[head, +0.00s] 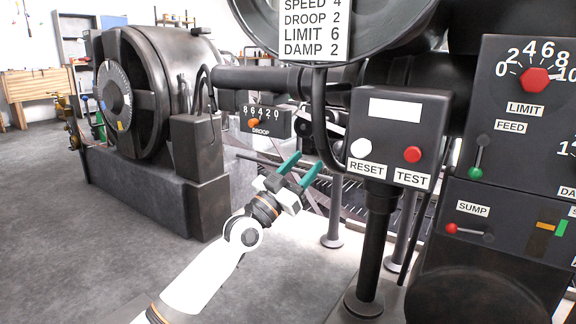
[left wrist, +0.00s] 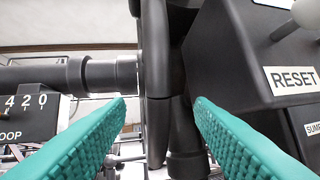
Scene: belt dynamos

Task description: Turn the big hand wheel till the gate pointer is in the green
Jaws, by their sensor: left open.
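A large dark round rim (head: 385,35), possibly the big hand wheel, is cut off at the top of the head view. A dark curved upright bar (head: 320,115) hangs below it; I cannot tell if it belongs to the wheel. My left gripper (head: 308,162) is open, its green fingers pointing up toward that bar. In the left wrist view a dark upright bar (left wrist: 155,75) stands beyond and between the open fingertips (left wrist: 160,102), with nothing gripped. A gauge with a green mark (head: 561,228) and an orange mark (head: 545,226) shows at right; no pointer is clear. My right gripper is out of view.
A box with RESET and TEST buttons (head: 398,125) stands right of the gripper. A DROOP dial (head: 262,120) is at left. A control panel (head: 510,150) with LIMIT knob and SUMP lever is at right. A sign (head: 315,30) hangs before the rim. Open floor (head: 50,220) lies left.

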